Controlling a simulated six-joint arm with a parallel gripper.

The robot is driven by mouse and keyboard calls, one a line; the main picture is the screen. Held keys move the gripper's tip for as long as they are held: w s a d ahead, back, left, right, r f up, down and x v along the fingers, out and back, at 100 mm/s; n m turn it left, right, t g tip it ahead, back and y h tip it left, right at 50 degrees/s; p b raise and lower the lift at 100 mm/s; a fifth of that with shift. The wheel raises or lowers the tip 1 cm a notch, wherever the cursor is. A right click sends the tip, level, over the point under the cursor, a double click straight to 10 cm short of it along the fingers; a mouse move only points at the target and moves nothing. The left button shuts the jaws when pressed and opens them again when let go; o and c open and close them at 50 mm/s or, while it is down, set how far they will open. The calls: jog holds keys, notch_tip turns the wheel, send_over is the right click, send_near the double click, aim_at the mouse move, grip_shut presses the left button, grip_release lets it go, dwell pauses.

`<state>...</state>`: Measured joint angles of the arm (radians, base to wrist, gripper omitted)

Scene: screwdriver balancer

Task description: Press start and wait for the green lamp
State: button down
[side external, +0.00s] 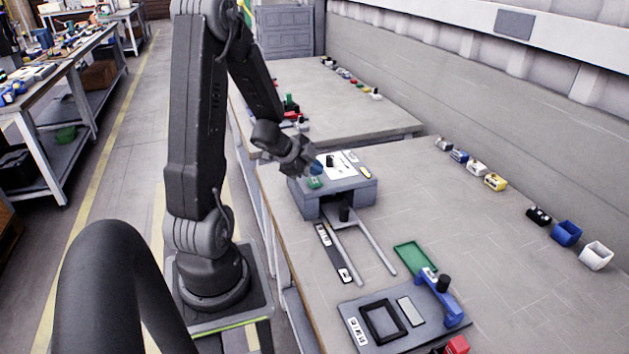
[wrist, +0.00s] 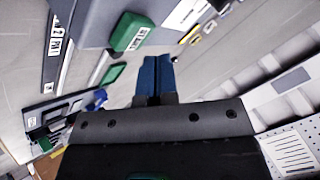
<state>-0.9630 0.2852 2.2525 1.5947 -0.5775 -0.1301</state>
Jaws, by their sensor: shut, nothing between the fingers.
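The grey balancer box (side external: 352,194) stands on the bench. A green start button (side external: 315,183) sits on its top near the front left corner. In the wrist view the green button (wrist: 131,32) shows with a white label on its side. My gripper (side external: 315,168), with blue fingers, is just behind the button in the side view. In the wrist view the shut fingers (wrist: 157,62) lie just below and right of the button, with nothing between them. Whether they touch it I cannot tell. I cannot make out a lit green lamp in either view.
A green tray (side external: 415,257) and a grey plate with a blue bracket (side external: 437,292) stand in front. Small bins (side external: 566,233) line the wall. The bench's right middle is clear.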

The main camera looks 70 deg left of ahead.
aim_at(315, 181)
jog(key=shift+r, duration=2.5)
jog(key=shift+w, duration=0.1)
jog(key=w+d+r+n+y, duration=0.4)
jog(key=d+r+n+y, duration=0.15)
jog(key=d+r, duration=0.5)
jog(key=s+d+n+g+h, duration=0.1)
jog(key=s+d+h, duration=0.2)
jog(key=s+d, duration=0.3)
jog(key=s+d+r+n+g+h, duration=0.1)
jog(key=s+d, duration=0.5)
jog(key=d, duration=0.6)
jog(key=shift+d+r+g+h, duration=0.15)
jog(key=shift+d+g+h, duration=0.25)
jog(key=shift+g+h, duration=0.65)
